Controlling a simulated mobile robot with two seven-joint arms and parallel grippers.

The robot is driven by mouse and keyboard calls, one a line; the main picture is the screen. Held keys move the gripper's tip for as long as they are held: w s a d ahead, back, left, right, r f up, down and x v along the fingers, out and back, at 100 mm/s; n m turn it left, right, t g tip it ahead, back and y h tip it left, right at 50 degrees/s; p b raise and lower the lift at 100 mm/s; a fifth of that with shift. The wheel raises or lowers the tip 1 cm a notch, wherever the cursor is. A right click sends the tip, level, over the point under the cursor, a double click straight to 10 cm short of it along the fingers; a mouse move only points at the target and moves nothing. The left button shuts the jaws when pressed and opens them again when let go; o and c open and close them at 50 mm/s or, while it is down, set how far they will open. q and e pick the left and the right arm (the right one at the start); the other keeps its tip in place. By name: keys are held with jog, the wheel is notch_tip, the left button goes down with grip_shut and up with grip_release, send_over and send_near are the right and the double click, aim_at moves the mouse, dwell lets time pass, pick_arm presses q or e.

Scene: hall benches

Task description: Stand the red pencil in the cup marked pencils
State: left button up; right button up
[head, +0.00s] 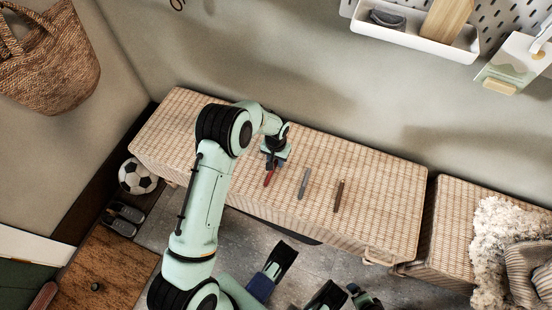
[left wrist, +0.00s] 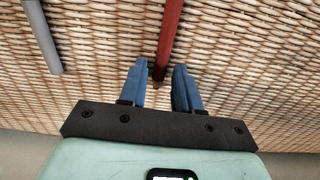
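The red pencil (head: 268,178) lies on the woven bench top (head: 385,205), just below my left gripper (head: 274,161) in the head view. In the left wrist view the red pencil (left wrist: 170,38) runs down from the top edge. Its near end lies in the gap between the blue fingertips of my left gripper (left wrist: 159,72). The fingers are apart, with bare weave showing on both sides of the pencil, so the gripper is open. No cup marked pencils shows in either view.
A grey stick (head: 303,183) and a brown one (head: 339,196) lie to the right on the bench. A white shelf tray (head: 430,45) hangs on the wall above. A second bench (head: 450,225) with a fluffy throw (head: 495,235) stands right. The bench's right part is clear.

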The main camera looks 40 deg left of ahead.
pick_arm(q)
grip_shut()
jog(key=shift+r, duration=0.1)
notch_tip(320, 180, up, 8)
jog(key=p, duration=0.4)
jog(key=shift+p, duration=0.35)
